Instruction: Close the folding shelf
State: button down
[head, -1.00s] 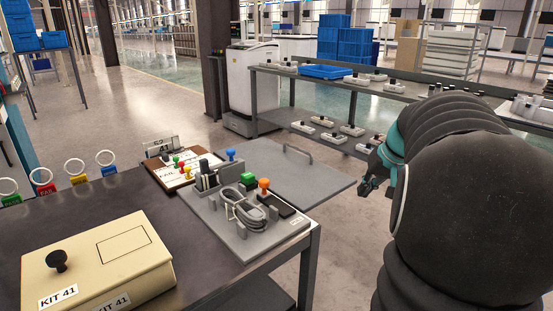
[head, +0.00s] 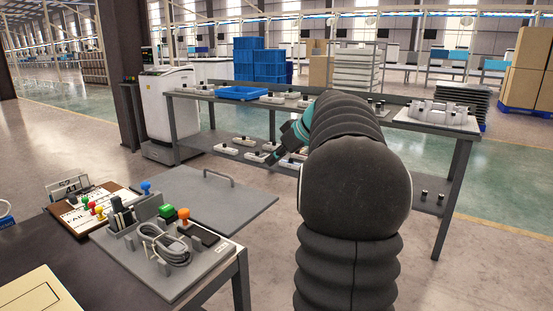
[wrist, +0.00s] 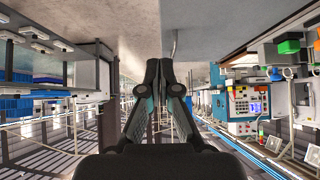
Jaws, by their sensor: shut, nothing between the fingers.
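The folding shelf is a flat grey panel (head: 190,205) with a bar handle (head: 219,176) near its far edge. It lies open and about level beside the dark table in the head view. The panel also shows at the top of the wrist view (wrist: 220,22), with its handle (wrist: 174,45) beyond the fingertips. My gripper (head: 272,158) is past the panel's right side, apart from the handle. In the wrist view my gripper (wrist: 160,64) has its fingertips together and holds nothing.
A grey board (head: 205,262) with a cable, stamps and blocks sits on the table (head: 60,250) next to the panel. A long rack (head: 460,165) with several parts stands beyond my arm. Bare floor lies between the panel and rack.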

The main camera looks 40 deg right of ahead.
jog(key=x, duration=0.6)
jog(key=shift+w+a+f, duration=0.1)
jog(key=shift+w+f, duration=0.05)
jog(key=shift+f, duration=0.1)
notch_tip(320, 180, down, 2)
jog(key=shift+f, duration=0.95)
